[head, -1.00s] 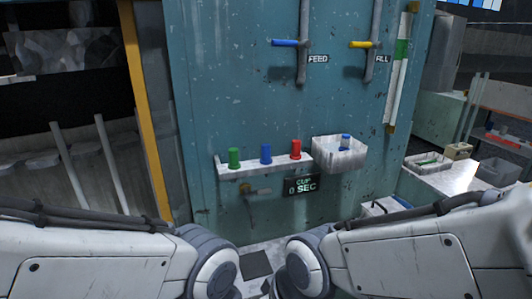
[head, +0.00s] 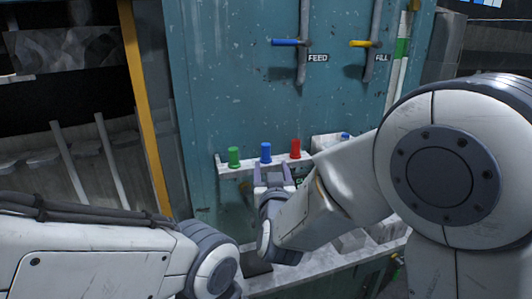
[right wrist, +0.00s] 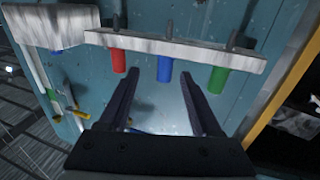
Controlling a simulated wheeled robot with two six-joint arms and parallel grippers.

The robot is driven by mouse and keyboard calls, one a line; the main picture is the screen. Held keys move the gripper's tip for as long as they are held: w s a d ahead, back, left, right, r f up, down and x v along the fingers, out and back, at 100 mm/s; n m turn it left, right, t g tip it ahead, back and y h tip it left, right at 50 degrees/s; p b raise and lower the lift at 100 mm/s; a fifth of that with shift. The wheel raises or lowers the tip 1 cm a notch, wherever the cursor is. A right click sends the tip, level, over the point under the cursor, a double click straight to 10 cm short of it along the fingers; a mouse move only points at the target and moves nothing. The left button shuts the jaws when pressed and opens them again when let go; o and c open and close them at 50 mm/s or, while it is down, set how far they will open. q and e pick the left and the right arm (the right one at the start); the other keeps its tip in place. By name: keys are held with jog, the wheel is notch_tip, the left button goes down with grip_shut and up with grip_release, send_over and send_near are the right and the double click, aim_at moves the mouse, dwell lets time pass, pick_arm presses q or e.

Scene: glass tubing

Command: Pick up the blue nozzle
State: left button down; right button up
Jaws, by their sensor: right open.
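The blue nozzle (head: 266,152) stands upright on a narrow white shelf (head: 237,170), between the green nozzle (head: 234,156) and the red nozzle (head: 295,148). My right gripper (head: 272,174) is open and empty, just in front of and below the blue nozzle in the head view. The right wrist view looks upside down; there the blue nozzle (right wrist: 165,69) shows beyond and between the two spread fingertips (right wrist: 160,80), apart from them. My left arm shows at lower left, but its gripper is out of view.
A white bin (head: 325,141) at the shelf's right end is partly hidden by my right arm. The blue FEED lever (head: 286,43) and yellow FILL lever (head: 361,44) are higher on the teal panel (head: 225,80). A yellow post (head: 146,105) stands left.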

aim_at(266, 156)
jog(key=shift+w+a, duration=0.1)
jog(key=shift+w, duration=0.85)
jog(key=w+p, duration=0.2)
jog(key=w+a+p, duration=0.1)
jog(key=w, duration=0.1)
jog(key=shift+w+r+p, duration=0.2)
jog(key=shift+w+p, duration=0.1)
jog(key=shift+p, duration=0.1)
jog(key=shift+w+f, duration=0.15)
jog(key=shift+w, duration=0.25)
grip_shut()
